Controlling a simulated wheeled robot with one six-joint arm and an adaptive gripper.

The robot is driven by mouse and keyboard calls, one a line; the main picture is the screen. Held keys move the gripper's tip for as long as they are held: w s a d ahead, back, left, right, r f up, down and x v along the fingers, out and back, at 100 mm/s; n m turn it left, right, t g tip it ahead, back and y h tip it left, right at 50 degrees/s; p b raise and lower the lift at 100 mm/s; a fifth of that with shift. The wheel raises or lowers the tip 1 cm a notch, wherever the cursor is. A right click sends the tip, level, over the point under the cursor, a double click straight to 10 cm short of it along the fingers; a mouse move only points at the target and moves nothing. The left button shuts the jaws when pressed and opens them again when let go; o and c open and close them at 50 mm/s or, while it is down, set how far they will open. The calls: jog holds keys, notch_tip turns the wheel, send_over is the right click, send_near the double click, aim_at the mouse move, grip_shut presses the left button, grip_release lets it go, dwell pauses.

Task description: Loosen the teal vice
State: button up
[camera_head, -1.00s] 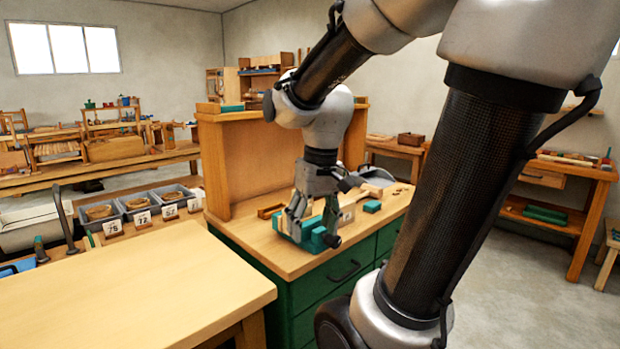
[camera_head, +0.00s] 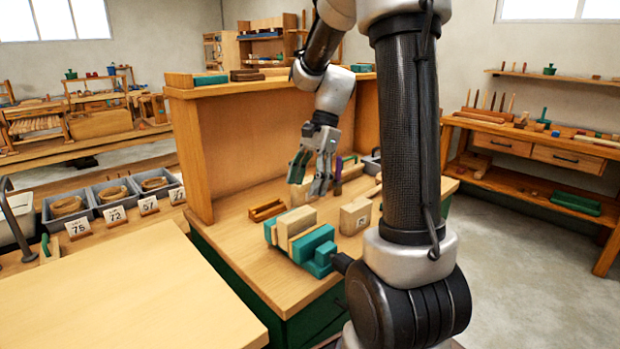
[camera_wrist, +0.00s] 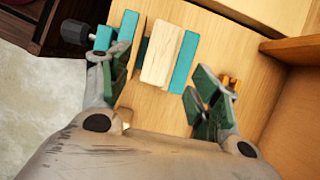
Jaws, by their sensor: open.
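The teal vice (camera_head: 318,240) sits on the wooden bench top near its front edge. A pale wooden block (camera_head: 296,220) stands between its jaws. Its dark handle knob (camera_head: 342,263) sticks out to the right, partly close behind my arm in the picture. In the wrist view the vice (camera_wrist: 183,62) lies beyond my fingertips, with the block (camera_wrist: 161,52) in the middle and the dark knob (camera_wrist: 75,32) at upper left. My gripper (camera_head: 314,172) is open and empty above the bench, behind and above the vice, apart from it. Its fingers (camera_wrist: 155,88) are spread wide in the wrist view.
A labelled wooden block (camera_head: 354,217) stands right of the vice. A small wooden tray (camera_head: 267,210) lies behind it. A tall wooden back panel (camera_head: 240,140) bounds the bench. Grey bins (camera_head: 68,207) stand at left. A bare tabletop (camera_head: 130,290) fills the front left.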

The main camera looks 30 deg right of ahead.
aim_at(299, 214)
jog(key=x, duration=0.7)
jog(key=shift+a+f, duration=0.1)
jog(key=shift+f, duration=0.3)
jog(key=c, duration=1.3)
jog(key=shift+o, duration=0.2)
jog(key=shift+s+r, duration=0.1)
jog(key=shift+s, duration=0.25)
jog(key=o, duration=1.2)
